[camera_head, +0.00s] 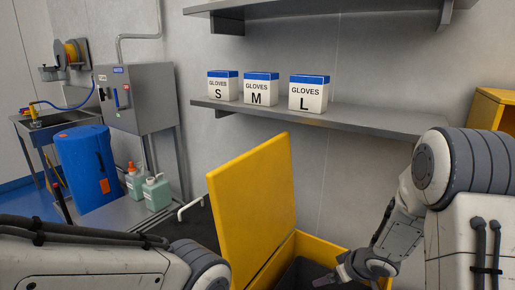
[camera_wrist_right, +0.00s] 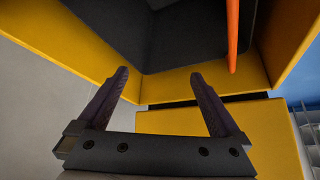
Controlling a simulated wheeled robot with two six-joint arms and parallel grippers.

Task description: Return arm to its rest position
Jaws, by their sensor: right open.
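My right arm reaches in from the right in the head view. Its gripper (camera_head: 335,277) is low at the bottom edge, by the opening of a yellow bin (camera_head: 322,247) with a dark inside. In the right wrist view my right gripper (camera_wrist_right: 160,75) has its two dark fingers wide apart with nothing between them. The yellow bin walls (camera_wrist_right: 190,85) and dark interior show beyond the fingertips. My left arm crosses the lower left of the head view; its gripper is out of view.
The bin's yellow lid (camera_head: 252,200) stands raised. Glove boxes S (camera_head: 223,87), M (camera_head: 260,89) and L (camera_head: 308,94) stand on a grey shelf (camera_head: 350,118). An orange strip (camera_wrist_right: 233,35) hangs near the bin.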

